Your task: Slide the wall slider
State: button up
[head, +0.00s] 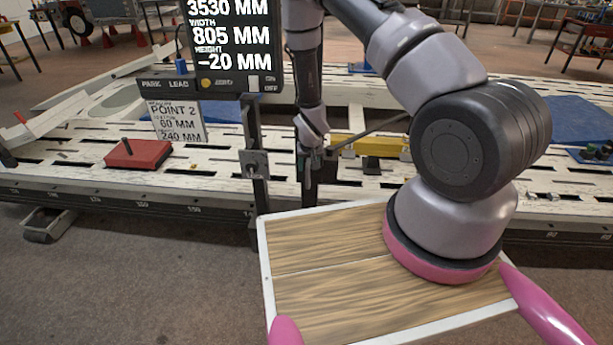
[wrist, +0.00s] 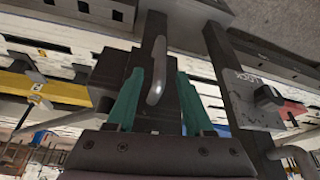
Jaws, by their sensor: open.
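My gripper (head: 309,178) hangs fingers-down at the front edge of the bench, just right of a dark post. In the wrist view its two green fingers (wrist: 160,80) are apart. A grey bar-shaped handle (wrist: 157,70) on a dark block (wrist: 158,110) shows between them; this looks like the slider, and I see no clear contact. In the head view a dark block (head: 323,166) behind my gripper is mostly hidden. The handle does not show clearly there.
The dark post (head: 262,195) carries a plate (head: 255,164), marked LOCK in the wrist view (wrist: 250,100). A display panel (head: 222,84) stands above it. A yellow beam (head: 368,146) lies to the right, a red block (head: 138,154) to the left. Floor in front is open.

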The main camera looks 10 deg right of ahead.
aim_at(308, 178)
jog(key=x, duration=0.9)
jog(key=shift+d+f, duration=0.1)
jog(key=shift+f, duration=0.15)
grip_shut()
dwell(1.0)
